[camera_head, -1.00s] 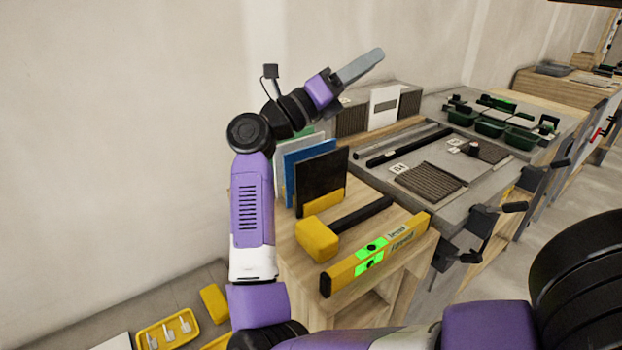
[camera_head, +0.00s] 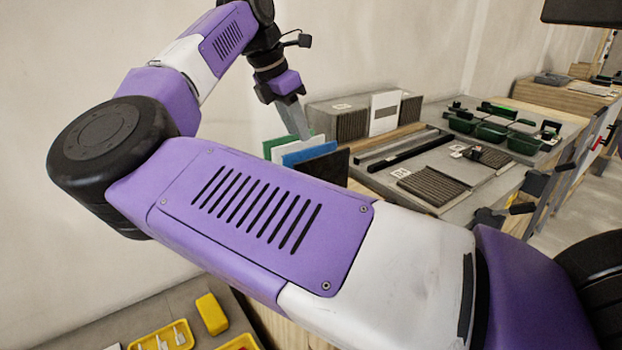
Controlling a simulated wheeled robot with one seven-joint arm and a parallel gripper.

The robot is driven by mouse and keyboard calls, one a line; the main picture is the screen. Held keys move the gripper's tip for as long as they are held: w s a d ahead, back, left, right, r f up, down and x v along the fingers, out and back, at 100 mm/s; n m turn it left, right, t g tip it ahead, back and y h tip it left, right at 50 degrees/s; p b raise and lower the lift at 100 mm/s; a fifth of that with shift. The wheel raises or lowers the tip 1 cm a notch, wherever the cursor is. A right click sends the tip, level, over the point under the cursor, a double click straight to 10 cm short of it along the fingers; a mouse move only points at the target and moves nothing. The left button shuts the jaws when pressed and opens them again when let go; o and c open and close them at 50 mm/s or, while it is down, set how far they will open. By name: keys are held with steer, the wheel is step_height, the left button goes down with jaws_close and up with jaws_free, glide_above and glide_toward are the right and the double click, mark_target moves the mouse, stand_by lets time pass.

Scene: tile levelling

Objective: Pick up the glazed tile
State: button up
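Several thin tiles stand upright in a row on the near wooden stand: a green tile (camera_head: 272,148), a pale tile (camera_head: 285,149), a blue tile (camera_head: 309,154) and a black tile (camera_head: 331,166). I cannot tell for sure which one is the glazed tile. My gripper (camera_head: 303,134) points down at the tops of the green, pale and blue tiles, with its grey fingers seen side-on. I cannot tell whether it touches a tile or how far apart the fingers are. My arm hides the tiles' lower parts and most of the stand.
To the right a grey bench (camera_head: 455,200) bears a ribbed mortar patch (camera_head: 433,186) and a black bar (camera_head: 403,153). Green trays (camera_head: 490,131) stand behind. A yellow tray (camera_head: 160,338) and a yellow block (camera_head: 211,314) lie low at the left.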

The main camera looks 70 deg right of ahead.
mark_target(311, 148)
steer(key=x, duration=0.3)
steer(key=s+b+x, duration=0.1)
steer(key=x, duration=0.2)
steer(key=shift+s+d+f, duration=0.15)
steer(key=shift+s+d, duration=0.05)
steer(key=shift+f, duration=0.1)
steer(key=shift+f, duration=0.25)
stand_by(0.3)
steer(key=shift+c, duration=0.2)
jaws_close()
stand_by(1.3)
